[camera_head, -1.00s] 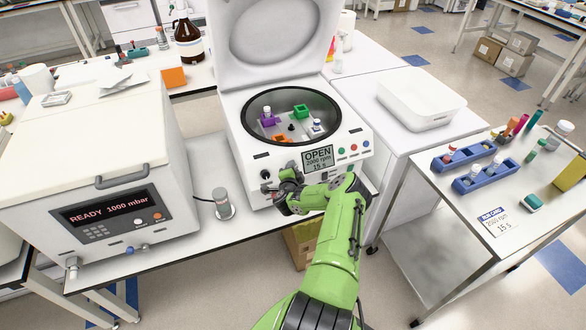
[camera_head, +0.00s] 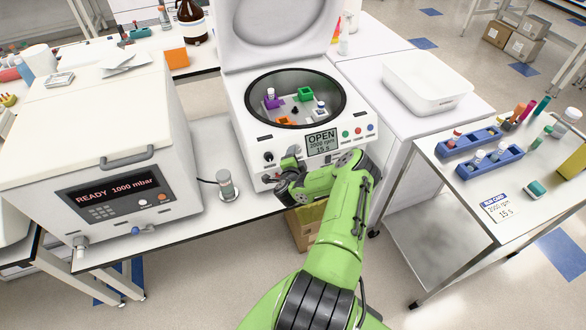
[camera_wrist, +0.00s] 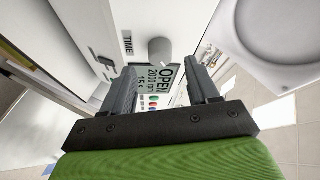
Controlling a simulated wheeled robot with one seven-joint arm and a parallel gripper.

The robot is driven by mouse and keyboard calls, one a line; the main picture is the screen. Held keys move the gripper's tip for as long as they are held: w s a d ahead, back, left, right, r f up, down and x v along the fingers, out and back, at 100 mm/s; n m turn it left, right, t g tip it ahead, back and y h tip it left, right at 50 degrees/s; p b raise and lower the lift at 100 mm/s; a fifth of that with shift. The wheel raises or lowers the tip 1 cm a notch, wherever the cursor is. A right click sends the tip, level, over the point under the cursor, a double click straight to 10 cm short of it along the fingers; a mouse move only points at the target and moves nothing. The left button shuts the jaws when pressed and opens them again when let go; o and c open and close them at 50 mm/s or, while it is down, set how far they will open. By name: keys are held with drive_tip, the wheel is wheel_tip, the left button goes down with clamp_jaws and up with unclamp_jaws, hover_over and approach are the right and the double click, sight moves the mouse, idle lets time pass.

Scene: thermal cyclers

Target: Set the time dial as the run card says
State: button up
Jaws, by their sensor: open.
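The centrifuge (camera_head: 243,130) stands with its lid up, and its display (camera_head: 323,142) reads OPEN, 2000 rpm, 15 s. The run card (camera_head: 497,208) lies on the right cart; it shows an rpm line, seemingly 2500 rpm, and 15 s. In the wrist view a grey round dial (camera_wrist: 160,51) stands out from the panel beside the label TIME (camera_wrist: 127,42). My gripper (camera_wrist: 161,78) is open, its fingers either side of the view's middle. The dial appears ahead of the gap between them; contact cannot be seen. In the head view my gripper (camera_head: 285,178) is low before the panel, hiding part of it.
A black knob (camera_head: 268,157) sits on the panel left of the display, with small coloured buttons (camera_head: 358,131) to the right. A grey cylinder (camera_head: 227,187) with a cable stands left of the centrifuge. The vacuum oven (camera_head: 105,165) is further left.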

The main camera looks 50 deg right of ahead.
drive_tip(key=v, duration=1.1)
drive_tip(key=shift+s+a, duration=0.25)
drive_tip(key=shift+r, duration=0.15)
